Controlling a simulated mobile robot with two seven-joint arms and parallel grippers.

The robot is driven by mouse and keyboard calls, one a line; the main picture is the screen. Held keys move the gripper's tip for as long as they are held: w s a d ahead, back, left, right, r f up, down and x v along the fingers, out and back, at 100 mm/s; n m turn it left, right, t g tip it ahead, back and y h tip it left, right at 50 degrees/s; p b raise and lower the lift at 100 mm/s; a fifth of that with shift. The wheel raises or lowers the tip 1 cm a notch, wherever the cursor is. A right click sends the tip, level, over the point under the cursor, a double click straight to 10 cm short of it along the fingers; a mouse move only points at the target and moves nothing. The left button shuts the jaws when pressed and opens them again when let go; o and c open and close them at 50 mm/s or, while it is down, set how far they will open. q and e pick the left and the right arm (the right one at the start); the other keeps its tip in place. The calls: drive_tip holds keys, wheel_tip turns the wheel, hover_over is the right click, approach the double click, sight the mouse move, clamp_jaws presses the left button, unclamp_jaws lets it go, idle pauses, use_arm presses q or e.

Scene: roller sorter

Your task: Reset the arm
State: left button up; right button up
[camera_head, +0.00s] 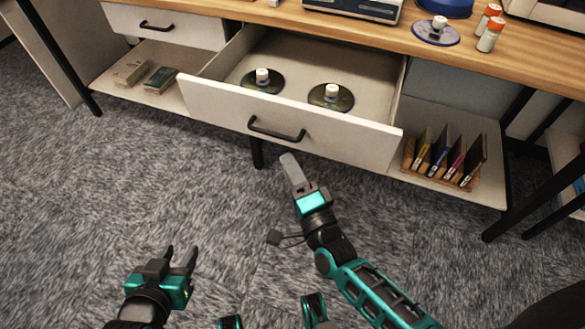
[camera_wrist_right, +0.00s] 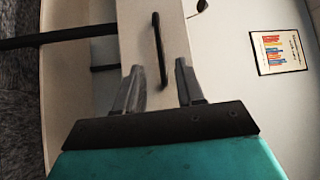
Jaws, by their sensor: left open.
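My left gripper (camera_head: 181,254) is low in the head view, over the carpet, with its two fingers apart and nothing between them. My right gripper (camera_head: 290,160) is just in front of and below the open drawer (camera_head: 345,143), seen nearly side-on. In the right wrist view the right gripper's fingers (camera_wrist_right: 160,82) are apart and empty. A dark bar handle (camera_wrist_right: 158,48) on a white front shows beyond them. In the head view the drawer's black handle (camera_head: 276,130) is apart from the right gripper.
Two dark discs (camera_head: 331,97) with white knobs lie in the drawer. A similar blue disc (camera_head: 437,32) and orange-capped bottles (camera_head: 491,34) stand on the wooden desktop. Several coloured cases (camera_head: 449,157) stand on the right lower shelf. Carpet (camera_head: 80,220) in front is clear.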

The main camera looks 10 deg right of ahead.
use_arm(q)
drive_tip(key=shift+w+a, duration=0.1)
drive_tip(key=shift+w, duration=0.05)
drive_tip(key=shift+y, duration=0.4)
drive_tip(key=a+r+p, duration=0.1)
drive_tip(key=p, duration=0.2)
drive_tip(key=s+a+r+p, duration=0.1)
drive_tip(key=r+p, duration=0.1)
drive_tip(key=p, duration=0.1)
drive_tip(key=shift+s+a+r, duration=0.1)
drive_tip(key=shift+s, duration=0.05)
use_arm(e)
drive_tip(key=s+d+n+g+h, duration=0.1)
drive_tip(key=s+d+n+g, duration=0.3)
drive_tip(key=s+n, duration=0.2)
drive_tip(key=s+d+f+n+g, duration=0.1)
drive_tip(key=s+d+n+g, duration=0.3)
drive_tip(key=n, duration=0.6)
drive_tip(key=shift+s+d+f+n+h, duration=0.25)
drive_tip(key=shift+s+d+n+h, duration=0.15)
drive_tip(key=shift+s, duration=0.75)
use_arm(q)
drive_tip(key=shift+d, duration=0.2)
drive_tip(key=shift+r, duration=0.1)
